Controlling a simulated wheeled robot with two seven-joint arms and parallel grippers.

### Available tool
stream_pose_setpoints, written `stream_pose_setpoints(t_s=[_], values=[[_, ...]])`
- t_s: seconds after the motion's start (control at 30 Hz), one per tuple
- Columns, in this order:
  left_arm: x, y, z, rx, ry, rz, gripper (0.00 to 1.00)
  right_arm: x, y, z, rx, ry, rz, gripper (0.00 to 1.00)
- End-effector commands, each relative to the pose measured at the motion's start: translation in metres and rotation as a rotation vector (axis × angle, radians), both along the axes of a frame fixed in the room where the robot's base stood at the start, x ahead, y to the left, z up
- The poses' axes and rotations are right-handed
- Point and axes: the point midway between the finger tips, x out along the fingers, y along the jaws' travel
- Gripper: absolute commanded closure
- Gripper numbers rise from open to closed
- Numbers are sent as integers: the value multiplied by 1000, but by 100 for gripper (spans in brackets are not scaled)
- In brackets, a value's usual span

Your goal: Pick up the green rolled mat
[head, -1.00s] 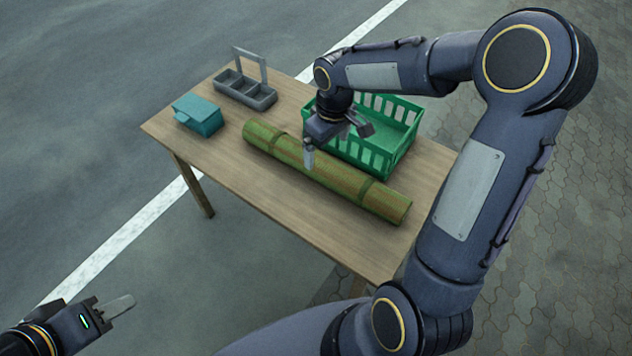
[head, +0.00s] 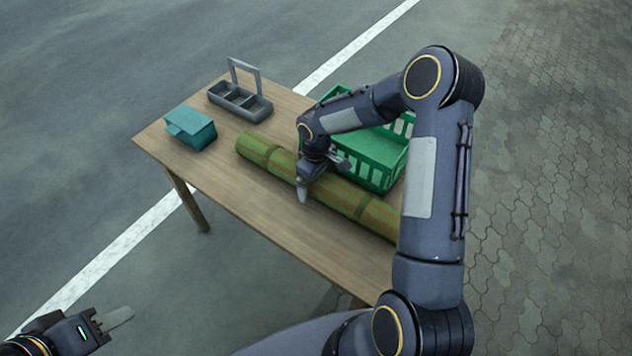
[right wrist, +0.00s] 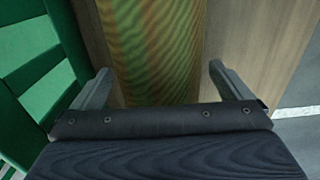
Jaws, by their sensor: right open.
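The green rolled mat (head: 347,198) lies lengthwise on the wooden table, with darker bands around it; my right arm hides its near end in the head view. My right gripper (head: 321,180) is over the middle of the mat, pointing down, with its fingers spread to either side of it. In the right wrist view the mat (right wrist: 158,45) runs between the two open fingers (right wrist: 160,88), with table showing beside it. My left gripper (head: 115,318) is at the lower left, away from the table.
A green crate (head: 372,170) stands right behind the mat, close to one finger in the wrist view. A teal box (head: 190,128) and a grey divided caddy with a handle (head: 240,103) are at the table's far left. The table's front strip (head: 255,195) is clear.

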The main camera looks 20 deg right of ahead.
Motion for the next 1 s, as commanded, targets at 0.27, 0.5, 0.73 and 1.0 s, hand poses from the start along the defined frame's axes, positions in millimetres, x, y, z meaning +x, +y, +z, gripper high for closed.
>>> stream_pose_setpoints(t_s=[0.27, 0.5, 0.73, 1.0], values=[[0, 0, 0, 0, 0, 0, 64, 0, 0, -2, 0, -1, -1, 8], [0, 0, 0, 0, 0, 0, 64, 0, 0, -1, -1, -1, -1, 40], [0, 0, 0, 0, 0, 0, 64, 1, 0, 0, -1, -3, -1, 69], [0, 0, 0, 0, 0, 0, 64, 1, 0, 1, 0, -4, -1, 69]])
